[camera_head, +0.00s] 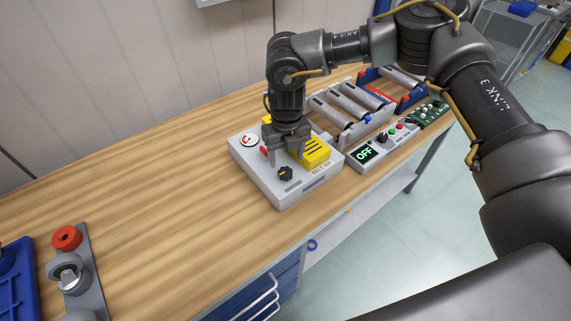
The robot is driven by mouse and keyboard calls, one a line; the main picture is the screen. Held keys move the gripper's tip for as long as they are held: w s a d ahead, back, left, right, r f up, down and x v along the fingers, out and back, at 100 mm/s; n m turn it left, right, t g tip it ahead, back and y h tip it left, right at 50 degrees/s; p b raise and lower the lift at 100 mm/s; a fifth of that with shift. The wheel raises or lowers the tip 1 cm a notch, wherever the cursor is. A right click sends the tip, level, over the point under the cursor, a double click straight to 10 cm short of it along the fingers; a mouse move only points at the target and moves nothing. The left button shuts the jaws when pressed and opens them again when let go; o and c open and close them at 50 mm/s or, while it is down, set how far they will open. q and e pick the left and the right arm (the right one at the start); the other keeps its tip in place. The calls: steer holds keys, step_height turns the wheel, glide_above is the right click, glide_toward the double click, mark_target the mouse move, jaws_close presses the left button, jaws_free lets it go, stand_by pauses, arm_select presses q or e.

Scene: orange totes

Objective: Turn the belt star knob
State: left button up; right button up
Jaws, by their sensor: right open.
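The black star knob (286,173) sits on the top face of a light grey control box (281,195), near its front. My right gripper (286,156) is over the box, pointing down, just behind the knob in the picture. Its fingers are apart and nothing shows between them. I cannot tell whether a finger touches the box. A yellow slotted block (316,152) on the box is partly hidden by the gripper. A round gauge (249,140) and a small red part (264,152) are to its left. My left gripper is not in view.
The wooden bench (150,200) between is clear.

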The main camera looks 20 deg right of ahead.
mark_target(286, 171)
steer(key=shift+f+p, duration=0.75)
steer(key=shift+f, duration=2.05)
steer(key=shift+c, duration=0.4)
steer(key=c, duration=0.9)
